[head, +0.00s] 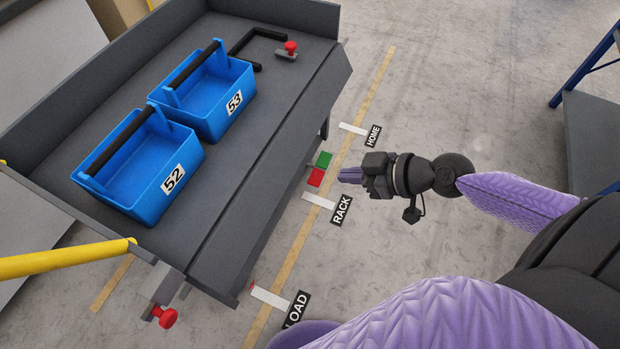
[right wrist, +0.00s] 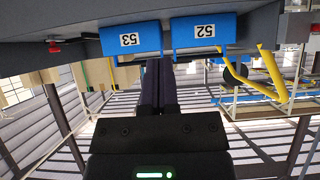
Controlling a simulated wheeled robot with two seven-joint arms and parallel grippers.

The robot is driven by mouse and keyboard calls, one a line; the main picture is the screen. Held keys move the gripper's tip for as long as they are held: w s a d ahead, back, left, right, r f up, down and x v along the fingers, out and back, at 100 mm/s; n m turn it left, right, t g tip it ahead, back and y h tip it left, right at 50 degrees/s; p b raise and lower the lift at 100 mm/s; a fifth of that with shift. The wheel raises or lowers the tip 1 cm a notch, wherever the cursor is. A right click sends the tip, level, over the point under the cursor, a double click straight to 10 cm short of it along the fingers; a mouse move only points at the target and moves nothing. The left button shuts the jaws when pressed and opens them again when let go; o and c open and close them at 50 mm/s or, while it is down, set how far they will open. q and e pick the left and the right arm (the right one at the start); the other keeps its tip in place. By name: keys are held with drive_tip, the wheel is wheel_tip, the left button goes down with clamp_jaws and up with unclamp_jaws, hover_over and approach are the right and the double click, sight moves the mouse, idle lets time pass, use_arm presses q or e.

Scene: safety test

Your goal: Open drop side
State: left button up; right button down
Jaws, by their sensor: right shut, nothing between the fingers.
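The dark grey drop side (head: 285,140) runs along the right edge of the grey deck (head: 235,140); I cannot tell its exact angle. A red knob (head: 290,47) is at its far end, and another red knob (head: 165,317) hangs on a metal bracket at the near corner. My right gripper (head: 342,175) is right of the drop side, apart from it in the picture, with purple fingers shut and empty. In the right wrist view its fingers (right wrist: 158,86) point towards the upside-down deck and blue bins. My left gripper is out of view.
Blue bins 52 (head: 145,182) and 53 (head: 218,105) stand on the deck. A black bent bar (head: 243,40) lies beyond them. A yellow bar (head: 70,260) is at the near left. A green pad (head: 324,159) and red pad (head: 316,177) show beside the deck.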

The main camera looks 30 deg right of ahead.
use_arm(q)
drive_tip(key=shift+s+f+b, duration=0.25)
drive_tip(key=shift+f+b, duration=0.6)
drive_tip(key=shift+b, duration=0.05)
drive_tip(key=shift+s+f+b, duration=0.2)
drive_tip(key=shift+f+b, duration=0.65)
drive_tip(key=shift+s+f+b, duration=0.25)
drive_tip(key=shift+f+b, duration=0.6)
drive_tip(key=shift+b, duration=0.05)
use_arm(e)
drive_tip(key=s+d+f+x, duration=0.1)
drive_tip(key=f+x, duration=0.1)
drive_tip(key=x, duration=1)
drive_tip(key=shift+f, duration=0.4)
drive_tip(key=shift+a, duration=0.1)
